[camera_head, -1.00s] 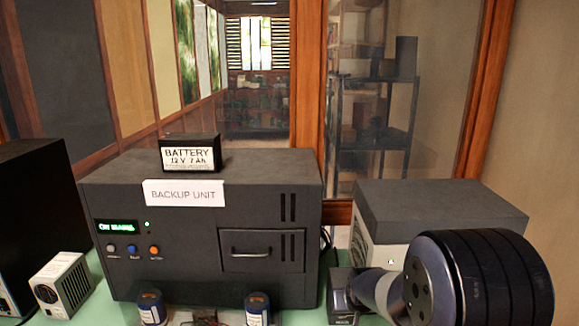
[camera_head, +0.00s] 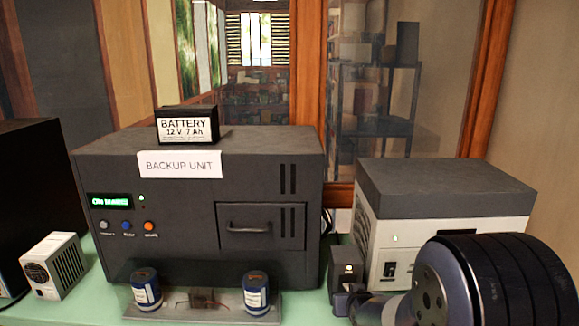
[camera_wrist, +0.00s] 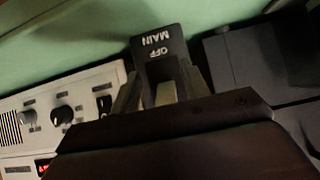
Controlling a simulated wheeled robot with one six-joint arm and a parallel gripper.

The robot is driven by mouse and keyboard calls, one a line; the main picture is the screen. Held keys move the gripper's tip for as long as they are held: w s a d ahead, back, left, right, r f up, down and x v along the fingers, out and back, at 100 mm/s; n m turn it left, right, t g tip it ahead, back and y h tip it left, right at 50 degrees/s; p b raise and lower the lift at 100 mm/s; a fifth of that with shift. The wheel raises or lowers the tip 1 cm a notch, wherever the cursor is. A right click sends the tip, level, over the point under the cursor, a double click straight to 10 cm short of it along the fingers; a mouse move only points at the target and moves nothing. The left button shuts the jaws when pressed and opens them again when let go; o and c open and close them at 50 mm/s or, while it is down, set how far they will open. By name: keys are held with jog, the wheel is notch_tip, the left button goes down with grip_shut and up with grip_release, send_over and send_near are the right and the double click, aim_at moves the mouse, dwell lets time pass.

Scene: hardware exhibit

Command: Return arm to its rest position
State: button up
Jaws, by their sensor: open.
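My gripper (camera_wrist: 162,88) shows in the wrist view with its two fingers apart, one on each side of a pale upright piece. A dark plate marked OFF and MAIN (camera_wrist: 158,46), upside down in the picture, lies just beyond the fingertips. I cannot tell whether the fingers touch the piece between them.
The backup unit (camera_head: 180,230) bears a battery (camera_head: 187,128). A grey-topped white box (camera_head: 440,205) stands behind my arm, beside a small dark box (camera_head: 347,285). Two blue cylinders (camera_head: 146,292) stand in front of the unit. A knobbed panel (camera_wrist: 75,110) is left of my gripper.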

jog(key=shift+f+t+b, duration=0.65)
jog(key=shift+t+b, duration=0.35)
jog(key=shift+b, duration=0.7)
jog(key=shift+f+t+b, duration=0.6)
jog(key=shift+t+b, duration=0.4)
jog(key=shift+b, duration=0.65)
jog(key=t+b, duration=0.1)
jog(key=b, duration=0.1)
jog(key=f+t+b, duration=0.1)
jog(key=b, duration=0.1)
jog(key=t+b, duration=0.1)
jog(key=b, duration=0.1)
jog(key=shift+w+f, duration=0.25)
jog(key=shift+w, duration=0.15)
jog(key=s, duration=0.3)
jog(key=shift+s+r+t, duration=0.25)
jog(key=shift+r+t, duration=0.05)
jog(key=shift+r, duration=0.05)
jog(key=shift+s, duration=0.8)
